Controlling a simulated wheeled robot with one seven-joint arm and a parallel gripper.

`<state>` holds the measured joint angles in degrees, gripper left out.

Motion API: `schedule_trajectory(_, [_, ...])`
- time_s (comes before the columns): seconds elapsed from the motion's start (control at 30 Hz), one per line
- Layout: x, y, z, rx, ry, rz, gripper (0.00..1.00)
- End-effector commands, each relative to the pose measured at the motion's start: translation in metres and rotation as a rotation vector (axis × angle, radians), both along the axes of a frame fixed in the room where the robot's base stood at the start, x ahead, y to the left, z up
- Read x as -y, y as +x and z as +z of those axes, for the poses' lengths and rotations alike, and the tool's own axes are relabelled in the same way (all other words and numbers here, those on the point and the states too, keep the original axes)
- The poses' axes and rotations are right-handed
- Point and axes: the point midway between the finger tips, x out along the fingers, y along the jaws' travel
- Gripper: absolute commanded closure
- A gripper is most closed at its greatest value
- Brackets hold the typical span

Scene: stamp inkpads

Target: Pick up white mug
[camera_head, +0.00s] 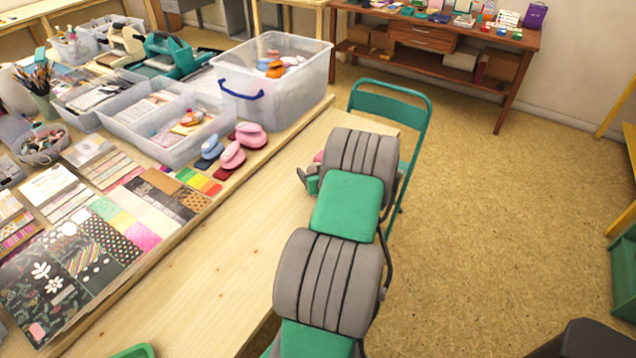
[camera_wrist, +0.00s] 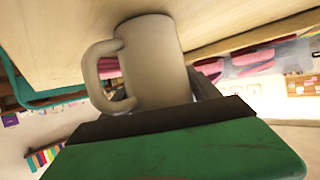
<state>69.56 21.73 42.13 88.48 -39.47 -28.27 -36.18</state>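The white mug (camera_wrist: 155,62) shows large in the wrist view, its handle to the left, against the pale wooden tabletop (camera_wrist: 60,35). It looks greyish in the shade, and its lower end in the picture is hidden by the dark-edged green part of my gripper (camera_wrist: 190,105). A dark grey finger shows just behind the mug on the right. The gripper is right at the mug, but whether its fingers press on it is not clear. In the head view my gripper (camera_head: 308,180) is partly hidden by my arm over the table's right edge, and the mug cannot be made out.
Pink and blue stampers (camera_head: 232,154), a large clear bin (camera_head: 275,85) and smaller trays (camera_head: 165,120) stand left of and beyond the gripper. Patterned papers (camera_head: 85,235) cover the left. The near tabletop (camera_head: 225,265) is bare. A green folding chair (camera_head: 420,120) stands by the right edge.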

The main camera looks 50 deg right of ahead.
Motion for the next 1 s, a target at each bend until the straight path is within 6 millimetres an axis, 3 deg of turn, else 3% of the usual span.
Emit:
schedule_trajectory(0.73, [-0.0004, 0.0, 0.0, 0.0, 0.0, 0.0, 0.92])
schedule_trajectory(1.0, [0.0003, 0.0002, 0.0026, 0.001, -0.002, 0.0, 0.92])
